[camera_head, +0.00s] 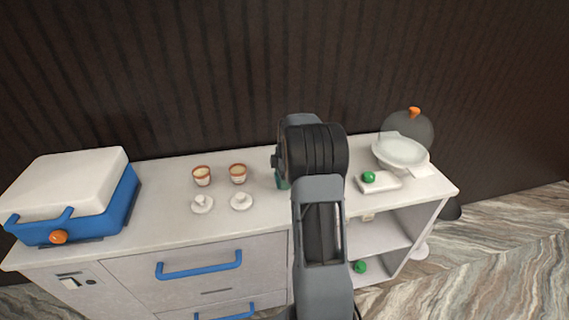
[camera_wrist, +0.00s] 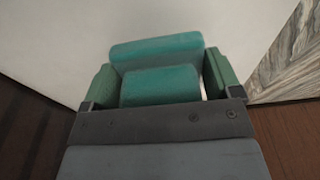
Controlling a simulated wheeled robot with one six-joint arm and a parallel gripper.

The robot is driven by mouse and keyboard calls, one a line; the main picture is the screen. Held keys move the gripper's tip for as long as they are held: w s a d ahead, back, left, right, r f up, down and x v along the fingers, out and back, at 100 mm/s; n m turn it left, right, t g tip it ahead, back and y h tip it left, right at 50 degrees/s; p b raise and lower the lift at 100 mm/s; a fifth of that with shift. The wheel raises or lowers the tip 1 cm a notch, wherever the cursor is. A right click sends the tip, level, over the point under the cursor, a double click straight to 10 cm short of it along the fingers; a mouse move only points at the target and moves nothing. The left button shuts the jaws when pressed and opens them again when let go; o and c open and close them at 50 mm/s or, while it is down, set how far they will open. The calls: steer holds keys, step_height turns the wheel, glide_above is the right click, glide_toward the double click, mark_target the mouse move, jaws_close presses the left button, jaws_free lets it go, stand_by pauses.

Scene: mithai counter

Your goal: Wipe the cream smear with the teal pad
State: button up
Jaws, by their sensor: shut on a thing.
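The teal pad (camera_wrist: 157,48) is between the green fingers of my gripper (camera_wrist: 160,78) in the wrist view, and the gripper is shut on it. The pad shows as a wide teal piece with a nearer teal block, over a pale surface. I cannot tell whether the pad touches that surface. In the head view my arm covers most of the gripper, and only a small teal-green patch (camera_head: 283,182) shows at the arm's left edge above the white counter (camera_head: 262,212). I cannot make out the cream smear in either view.
A blue box with a white lid (camera_head: 70,178) stands at the left. Two cups (camera_head: 202,176) and two small white lids (camera_head: 202,204) stand left of my arm. A white block with a green knob (camera_head: 382,183) and a domed stand (camera_head: 402,152) are at the right.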

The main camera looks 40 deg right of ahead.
steer(key=shift+s+r+p, duration=0.1)
steer(key=shift+r+p, duration=1)
steer(key=shift+r, duration=0.9)
steer(key=shift+d+f, duration=0.1)
